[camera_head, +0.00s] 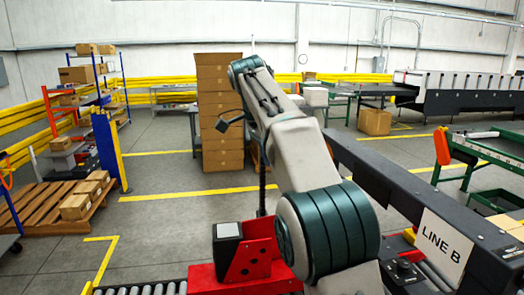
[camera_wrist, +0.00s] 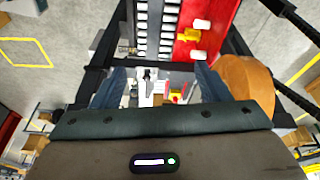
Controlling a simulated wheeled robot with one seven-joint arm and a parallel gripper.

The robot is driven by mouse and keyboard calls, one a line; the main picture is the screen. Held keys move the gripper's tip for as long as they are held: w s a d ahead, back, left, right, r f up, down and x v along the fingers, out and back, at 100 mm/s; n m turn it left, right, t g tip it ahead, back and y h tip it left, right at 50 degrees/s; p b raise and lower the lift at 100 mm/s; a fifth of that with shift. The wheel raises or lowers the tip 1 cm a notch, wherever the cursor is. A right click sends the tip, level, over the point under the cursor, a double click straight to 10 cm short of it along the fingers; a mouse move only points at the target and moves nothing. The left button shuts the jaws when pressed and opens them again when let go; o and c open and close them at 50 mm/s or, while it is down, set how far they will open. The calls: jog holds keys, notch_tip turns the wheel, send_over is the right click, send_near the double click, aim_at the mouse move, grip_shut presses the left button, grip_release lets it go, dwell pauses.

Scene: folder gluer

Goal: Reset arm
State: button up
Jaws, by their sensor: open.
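My arm rises from the bottom of the head view, bends at a large green-ringed joint and reaches up and away to another green joint in front of the stacked cartons. My gripper cannot be made out in the head view. In the wrist view my gripper (camera_wrist: 160,82) shows as two blue-grey fingers set wide apart. They are open, with nothing held between them. Beyond the fingers are small white, red and yellow parts, too small to identify.
A tall carton stack (camera_head: 220,150) stands behind my arm. A roller conveyor (camera_head: 140,290) and red machine frame (camera_head: 245,265) are close below. The dark LINE B beam (camera_head: 440,235) runs along the right. A wooden pallet (camera_head: 35,205) with cartons is left; the grey floor between is clear.

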jog(key=s+d+f+n+y+b, duration=0.1)
jog(key=s+d+f+n, duration=0.25)
jog(key=d, duration=0.25)
jog(key=s+d+f+n+t+y+b, duration=0.1)
jog(key=s+f+n, duration=0.4)
jog(key=s+f, duration=0.6)
jog(key=s+d+f+n+t+y+b, duration=0.1)
jog(key=s+d+f+n+b, duration=0.2)
jog(key=s+f, duration=0.8)
jog(key=s+d+n, duration=0.2)
jog(key=s, duration=0.1)
jog(key=shift+d+f+t, duration=0.15)
jog(key=shift+f+t, duration=0.1)
jog(key=shift+t, duration=0.15)
